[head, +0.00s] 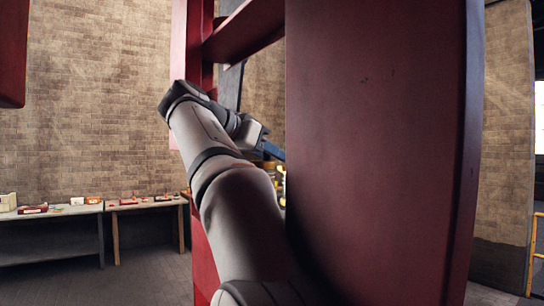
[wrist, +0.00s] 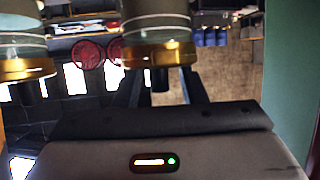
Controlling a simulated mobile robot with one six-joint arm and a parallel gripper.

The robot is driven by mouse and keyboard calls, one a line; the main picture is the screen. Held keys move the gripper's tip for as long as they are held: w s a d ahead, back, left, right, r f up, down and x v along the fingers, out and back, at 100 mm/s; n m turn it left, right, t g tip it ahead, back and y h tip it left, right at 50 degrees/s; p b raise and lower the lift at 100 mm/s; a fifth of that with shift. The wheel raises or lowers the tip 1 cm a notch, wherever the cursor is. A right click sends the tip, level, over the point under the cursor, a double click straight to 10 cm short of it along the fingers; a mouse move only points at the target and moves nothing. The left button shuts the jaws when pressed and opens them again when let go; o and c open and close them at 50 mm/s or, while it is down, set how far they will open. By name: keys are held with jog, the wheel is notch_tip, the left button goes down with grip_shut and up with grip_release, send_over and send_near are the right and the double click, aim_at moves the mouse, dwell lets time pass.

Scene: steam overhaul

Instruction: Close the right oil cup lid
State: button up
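In the wrist view two glass-and-brass oil cups hang into the top of the picture, one at the left (wrist: 24,66) and one near the middle (wrist: 156,55). Their upper parts are cut off, and I cannot make out a lid or its position on either cup. My gripper (wrist: 163,82) has its two dark fingers apart, with the middle cup overlapping the view of their tips. I cannot tell whether they touch it. In the head view my gripper's blue part (head: 272,151) goes behind a red panel, and small brass-yellow parts (head: 280,180) show below it.
A large red panel (head: 375,150) fills the right of the head view, close beside my arm. A red upright (head: 190,45) stands left of it. Two benches with small items stand at the left wall (head: 50,213) (head: 148,203). The floor at lower left is clear.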

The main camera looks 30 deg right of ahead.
jog(key=v, duration=0.6)
jog(key=shift+a, duration=0.15)
